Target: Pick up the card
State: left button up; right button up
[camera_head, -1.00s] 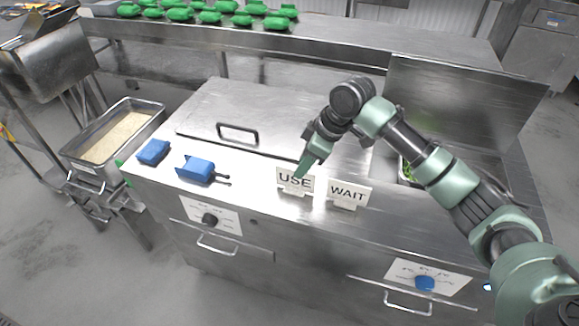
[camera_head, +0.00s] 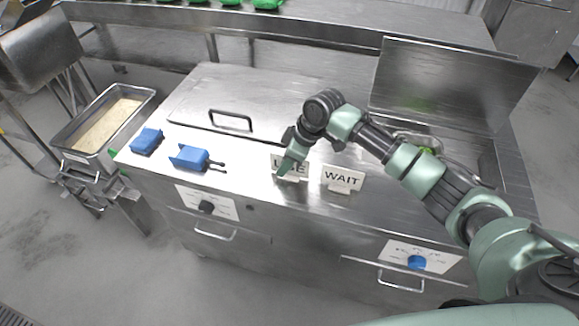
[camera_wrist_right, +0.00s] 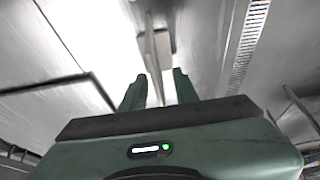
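The white "USE" card (camera_head: 303,164) stands upright in a small holder near the front edge of the steel counter. A matching "WAIT" card (camera_head: 342,180) stands just to its right. My right gripper (camera_head: 285,167) is at the "USE" card and covers part of its lettering. In the right wrist view, my right gripper (camera_wrist_right: 160,88) has its two fingers apart, with the thin, nearly edge-on card (camera_wrist_right: 151,50) ahead, roughly in line with the gap. I cannot tell if either finger touches it. My left gripper is not in view.
Two blue blocks, one at the left (camera_head: 147,141) and one with a dark handle (camera_head: 189,157), lie on the counter. A closed lid with a handle (camera_head: 230,120) is behind. A rice tray (camera_head: 72,136) stands at the far left. A raised steel panel (camera_head: 450,85) is at the right.

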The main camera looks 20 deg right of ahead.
jog(key=shift+f, duration=0.25)
dwell(0.6)
grip_shut()
